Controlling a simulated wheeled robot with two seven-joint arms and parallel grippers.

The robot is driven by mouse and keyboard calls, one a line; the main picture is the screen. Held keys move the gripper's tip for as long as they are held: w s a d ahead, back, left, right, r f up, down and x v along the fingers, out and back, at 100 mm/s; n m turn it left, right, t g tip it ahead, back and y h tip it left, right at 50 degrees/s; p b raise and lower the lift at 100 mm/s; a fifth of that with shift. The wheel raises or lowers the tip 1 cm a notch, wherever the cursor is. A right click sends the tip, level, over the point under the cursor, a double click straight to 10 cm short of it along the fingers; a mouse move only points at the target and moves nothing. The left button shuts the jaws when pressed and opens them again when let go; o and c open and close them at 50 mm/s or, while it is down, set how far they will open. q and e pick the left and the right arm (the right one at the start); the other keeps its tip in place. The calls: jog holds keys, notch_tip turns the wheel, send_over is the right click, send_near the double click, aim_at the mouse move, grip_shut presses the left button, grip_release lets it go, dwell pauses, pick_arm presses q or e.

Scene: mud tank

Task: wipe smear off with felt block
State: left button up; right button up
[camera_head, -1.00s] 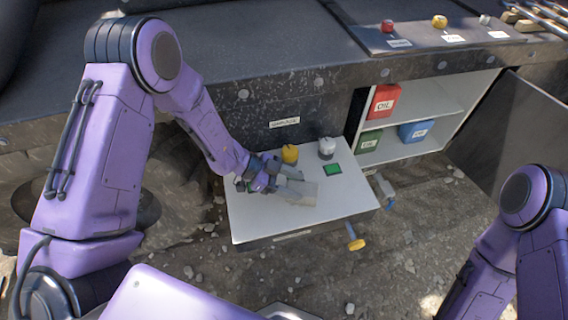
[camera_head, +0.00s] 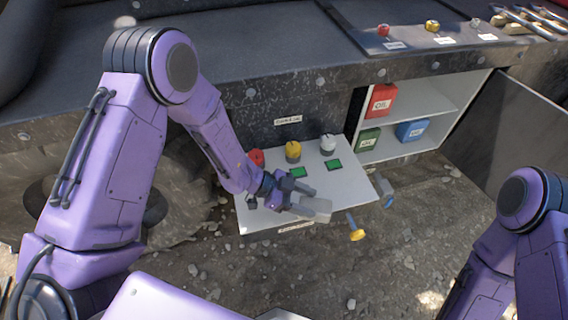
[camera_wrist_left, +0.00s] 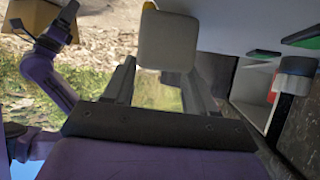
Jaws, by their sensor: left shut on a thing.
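My left gripper (camera_head: 296,197) is shut on the pale grey felt block (camera_head: 316,209), low at the front edge of a white panel (camera_head: 345,190). In the left wrist view the felt block (camera_wrist_left: 167,41) sits between the two fingers. I cannot make out a smear on the bare panel; the gripper and block hide part of its front. My right arm shows at the right of the head view, its gripper outside the frame. A dark gripper-like end (camera_wrist_left: 58,32) on a purple arm shows small in the left wrist view, its jaws unclear.
The panel carries a red knob (camera_head: 256,157), a yellow knob (camera_head: 293,151), a white knob (camera_head: 327,145) and green squares (camera_head: 333,165). A yellow-ended handle (camera_head: 356,234) juts out below its front. An open cabinet with oil cans (camera_head: 381,100) stands behind right.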

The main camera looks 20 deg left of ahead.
pick_arm(q)
jog(key=r, duration=0.1)
jog(key=r+p, duration=0.2)
jog(key=shift+w+d+r, duration=0.1)
jog(key=shift+w+r, duration=0.15)
jog(key=shift+w, duration=0.05)
notch_tip(320, 180, up, 4)
jog(key=p, duration=0.3)
jog(key=shift+f, duration=0.1)
jog(key=shift+f, duration=0.1)
